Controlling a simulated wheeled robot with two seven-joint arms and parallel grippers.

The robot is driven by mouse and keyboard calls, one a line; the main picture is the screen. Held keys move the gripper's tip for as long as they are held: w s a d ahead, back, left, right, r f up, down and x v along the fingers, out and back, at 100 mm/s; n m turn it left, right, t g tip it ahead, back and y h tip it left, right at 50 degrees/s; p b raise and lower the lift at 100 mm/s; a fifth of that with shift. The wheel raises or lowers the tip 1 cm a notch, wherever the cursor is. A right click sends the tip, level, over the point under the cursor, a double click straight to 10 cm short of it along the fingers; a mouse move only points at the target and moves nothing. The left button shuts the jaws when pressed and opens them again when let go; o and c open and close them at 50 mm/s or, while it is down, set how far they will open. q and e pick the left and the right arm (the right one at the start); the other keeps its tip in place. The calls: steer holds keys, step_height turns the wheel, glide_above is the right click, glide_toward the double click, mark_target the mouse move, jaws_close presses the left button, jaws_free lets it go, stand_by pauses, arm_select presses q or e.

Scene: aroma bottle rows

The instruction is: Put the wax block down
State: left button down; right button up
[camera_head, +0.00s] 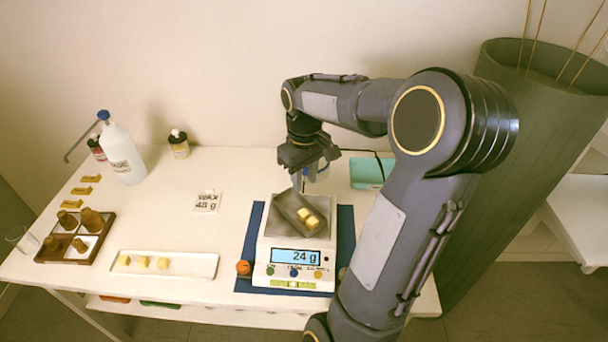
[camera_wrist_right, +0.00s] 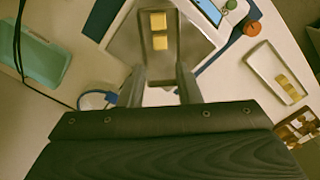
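Two pale yellow wax blocks (camera_head: 308,218) lie close together on the metal pan of the scale (camera_head: 264,228), whose display reads 24 g. They also show in the right wrist view (camera_wrist_right: 158,30). My right gripper (camera_head: 303,182) is above the back part of the scale, behind the blocks. In the right wrist view its two fingers (camera_wrist_right: 160,75) are apart, with no block visible between them. A white tray (camera_head: 205,266) at the front holds three more wax blocks (camera_head: 143,261). My left gripper is not in view.
A card (camera_head: 207,202) reading WAX 48 g stands left of the scale. The scale rests on a blue mat (camera_head: 345,225).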

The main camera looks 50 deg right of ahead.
steer(key=s+a+t+y, duration=0.1)
steer(key=s+a+t, duration=0.1)
steer(key=a, duration=0.5)
steer(key=s+a+t+y, duration=0.1)
steer(key=s+a, duration=0.4)
steer(key=a, duration=0.3)
steer(key=s+a+r+t+y, duration=0.1)
steer(key=s+a+t, duration=0.1)
steer(key=a, duration=0.5)
steer(key=shift+s+a+t+y, duration=0.2)
steer(key=shift+s+t+y, duration=0.15)
steer(key=shift+s, duration=0.55)
steer(key=shift+r, duration=0.1)
stand_by(1.5)
